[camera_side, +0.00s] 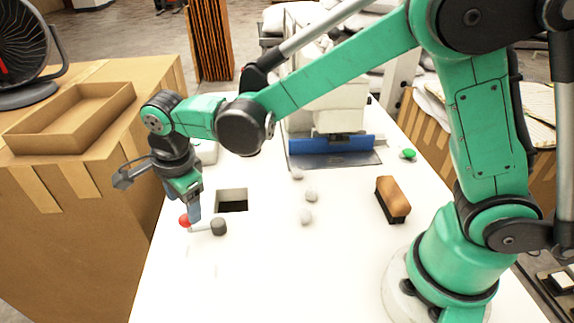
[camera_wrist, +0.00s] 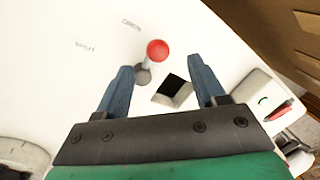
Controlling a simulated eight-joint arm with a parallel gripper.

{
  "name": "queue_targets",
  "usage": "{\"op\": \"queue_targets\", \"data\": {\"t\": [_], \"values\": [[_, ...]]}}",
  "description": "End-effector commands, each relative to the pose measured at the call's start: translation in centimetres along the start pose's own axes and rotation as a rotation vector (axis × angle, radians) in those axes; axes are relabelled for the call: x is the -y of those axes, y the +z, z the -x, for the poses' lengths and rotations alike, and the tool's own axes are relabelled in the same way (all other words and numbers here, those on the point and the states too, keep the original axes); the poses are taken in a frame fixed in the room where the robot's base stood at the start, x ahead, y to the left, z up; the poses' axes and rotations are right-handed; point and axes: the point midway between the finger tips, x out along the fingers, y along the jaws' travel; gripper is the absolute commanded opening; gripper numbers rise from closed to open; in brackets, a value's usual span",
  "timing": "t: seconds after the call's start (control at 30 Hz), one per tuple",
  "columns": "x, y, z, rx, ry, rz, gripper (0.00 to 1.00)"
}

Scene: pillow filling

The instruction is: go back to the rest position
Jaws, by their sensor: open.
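My gripper (camera_side: 193,208) hangs over the left part of the white table (camera_side: 270,270), its fingers pointing down. In the wrist view its two blue fingers (camera_wrist: 164,88) stand wide apart with nothing held between them. A red ball-topped lever (camera_wrist: 157,50) shows between and beyond the fingers, near the left one. In the side view the red knob (camera_side: 185,221) is just beside the fingertips; whether they touch cannot be told. A square dark hole (camera_side: 232,205) in the table lies right of the gripper. It also shows in the wrist view (camera_wrist: 174,90).
Several whitish balls (camera_side: 311,195) and a dark round knob (camera_side: 218,227) are on the table. A wooden brush (camera_side: 393,197) lies right. A machine with a blue bar (camera_side: 330,145) and a green button (camera_side: 408,154) stand behind. An open cardboard tray (camera_side: 70,115) tops a box at left.

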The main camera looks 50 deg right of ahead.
Motion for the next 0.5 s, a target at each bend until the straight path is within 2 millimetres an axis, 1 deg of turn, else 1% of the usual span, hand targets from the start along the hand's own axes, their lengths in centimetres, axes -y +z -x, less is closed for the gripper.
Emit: {"op": "queue_targets", "data": {"t": [0.1,0.37,0.47,0.5], "values": [[0.0,0.0,0.3,0.0,0.0,0.0,0.63],[0.0,-0.1,0.4,0.001,-0.002,0.009,0.63],[0.0,-1.0,1.3,0.009,-0.019,0.074,0.63],[-0.1,-1.7,1.9,0.013,-0.031,0.125,0.63]]}}
